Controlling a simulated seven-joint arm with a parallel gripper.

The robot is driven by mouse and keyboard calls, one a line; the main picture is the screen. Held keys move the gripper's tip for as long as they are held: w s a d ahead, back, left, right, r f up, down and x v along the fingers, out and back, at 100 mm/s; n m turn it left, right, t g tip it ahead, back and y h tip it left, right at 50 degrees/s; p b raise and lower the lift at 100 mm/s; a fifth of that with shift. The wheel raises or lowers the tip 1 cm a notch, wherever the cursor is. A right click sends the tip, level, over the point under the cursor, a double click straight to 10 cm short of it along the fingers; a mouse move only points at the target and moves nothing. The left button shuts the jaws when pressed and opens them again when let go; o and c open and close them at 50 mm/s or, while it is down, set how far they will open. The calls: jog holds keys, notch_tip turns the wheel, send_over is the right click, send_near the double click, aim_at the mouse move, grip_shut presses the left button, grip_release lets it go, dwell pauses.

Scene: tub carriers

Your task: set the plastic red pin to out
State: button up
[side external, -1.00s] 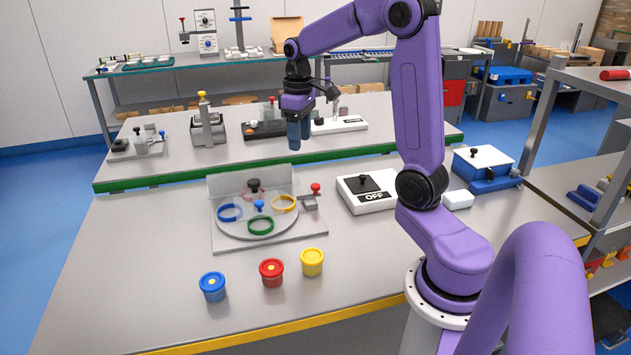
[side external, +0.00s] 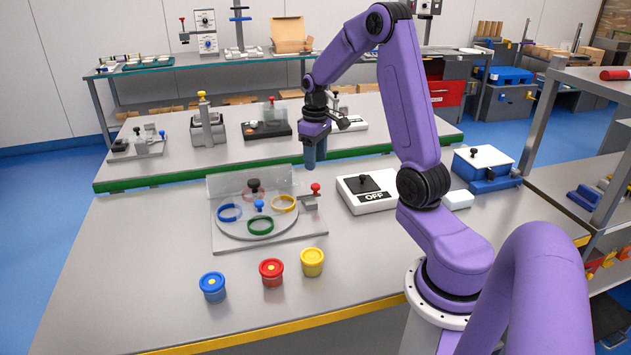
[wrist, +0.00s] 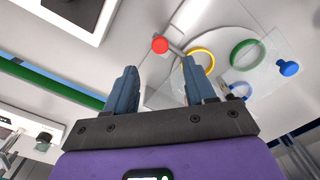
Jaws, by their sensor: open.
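The red pin (side external: 315,189) has a round red head and stands on a small grey block (side external: 309,201) at the right edge of the carrier plate (side external: 268,241). In the wrist view the red head (wrist: 160,44) shows just beyond and between my fingertips. My gripper (side external: 314,166) is open and empty, pointing down, above the table and behind the red pin, apart from it. In the wrist view its two fingers (wrist: 158,64) are spread. The plate bears a round disc with blue (side external: 229,212), green (side external: 261,225), yellow (side external: 284,204) and red rings.
A blue knob (side external: 259,204) and a black knob (side external: 254,185) stand on the carrier, with a clear upright panel behind. A white OFF switch box (side external: 368,193) is to the right. Blue (side external: 213,288), red (side external: 271,273) and yellow (side external: 312,262) tubs stand in front.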

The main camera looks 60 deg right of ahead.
aim_at(316, 185)
notch_tip(316, 185, down, 8)
jog(key=shift+f, duration=0.1)
dwell(0.4)
